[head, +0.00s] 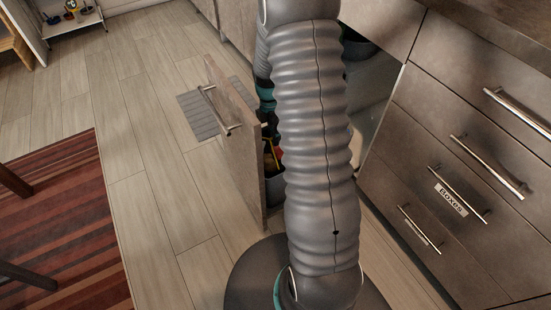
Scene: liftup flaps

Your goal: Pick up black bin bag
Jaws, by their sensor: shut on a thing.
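My gripper (268,126) shows only as a small dark piece below the teal part of my wrist, mostly hidden behind my grey ribbed arm. It is just right of the open cabinet door, above a grey bin (275,190). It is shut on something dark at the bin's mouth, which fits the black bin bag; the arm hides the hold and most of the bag. Small yellow and red bits (273,158) show at the bin's top.
The open cabinet door (238,150) stands close to the left of my gripper. A grey floor mat (197,115) lies behind the door. A red striped rug (70,240) and open floor are on the left.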

